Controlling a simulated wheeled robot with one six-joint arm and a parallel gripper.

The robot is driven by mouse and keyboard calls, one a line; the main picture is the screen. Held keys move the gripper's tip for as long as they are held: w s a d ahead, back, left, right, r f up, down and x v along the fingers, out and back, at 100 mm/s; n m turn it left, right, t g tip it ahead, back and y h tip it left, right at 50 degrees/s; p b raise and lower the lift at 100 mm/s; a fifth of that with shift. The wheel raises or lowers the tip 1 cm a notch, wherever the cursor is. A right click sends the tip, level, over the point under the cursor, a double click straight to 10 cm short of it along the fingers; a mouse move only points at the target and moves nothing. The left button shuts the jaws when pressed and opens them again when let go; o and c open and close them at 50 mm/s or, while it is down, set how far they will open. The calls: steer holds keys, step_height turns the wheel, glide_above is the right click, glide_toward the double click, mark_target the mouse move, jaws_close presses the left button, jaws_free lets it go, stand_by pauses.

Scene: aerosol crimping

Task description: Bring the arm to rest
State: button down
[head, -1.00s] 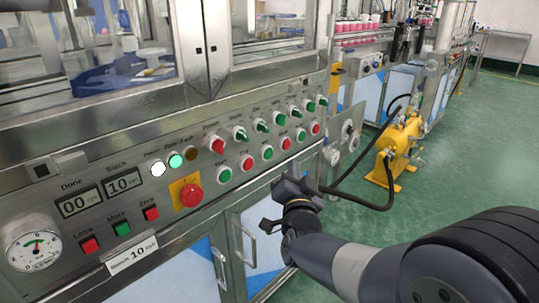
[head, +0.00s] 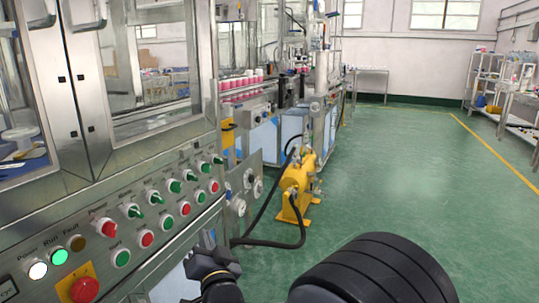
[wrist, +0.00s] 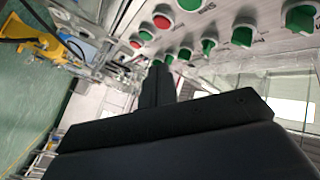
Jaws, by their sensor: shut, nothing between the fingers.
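My gripper shows at the bottom of the head view (head: 208,242) as a dark shape in front of the machine's lower front. In the wrist view its dark fingers (wrist: 157,84) are together, with nothing between them. They point toward the control panel, apart from the buttons as far as I can tell. The control panel (head: 165,178) carries rows of red and green buttons and green switches. The white Power lamp (head: 38,270) and green Run lamp (head: 59,257) are lit. Most of my forearm is out of the head view.
A red stop button (head: 84,290) on a yellow plate is at the lower left. A yellow pump (head: 297,180) with a black hose (head: 270,243) stands on the floor beyond the machine. The green floor (head: 400,180) to the right is open.

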steer(key=shift+s+d, duration=0.25)
steer(key=shift+d, duration=0.4)
steer(key=shift+a, duration=0.15)
steer(key=a, duration=0.1)
steer(key=w+a+b, duration=0.1)
steer(key=a, duration=0.1)
steer(key=w+a, duration=0.1)
steer(key=a, duration=0.1)
steer(key=shift+f+b, duration=0.2)
steer(key=shift+b, duration=0.15)
steer(key=r+p, duration=0.1)
steer(key=p, duration=0.3)
steer(key=shift+d, duration=0.25)
